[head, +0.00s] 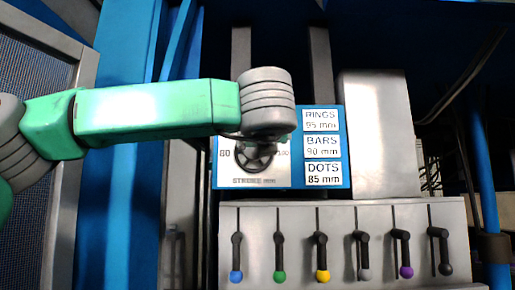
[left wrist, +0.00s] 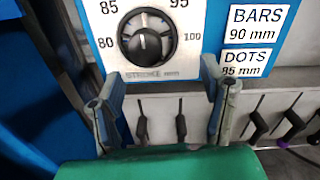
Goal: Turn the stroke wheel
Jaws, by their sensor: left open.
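The stroke wheel (left wrist: 146,38) is a round black knob on a white dial plate (left wrist: 182,60) marked 80, 85, 95 and 100. In the head view the wheel (head: 253,157) shows just below my left wrist, which covers the upper dial. My left gripper (left wrist: 162,76) is open and empty. In the left wrist view its two fingers stand apart, below and to either side of the wheel, not closed on it. The wheel's exact setting is too unclear to read. In the head view my left fingers cannot be made out. My right gripper is in neither view.
Labels right of the dial read RINGS 95 mm (head: 321,120), BARS 90 mm (head: 322,146) and DOTS 85 mm (head: 323,173). Below is a grey panel (head: 300,218) with several levers with coloured knobs. A grey metal box (head: 377,135) stands to the right.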

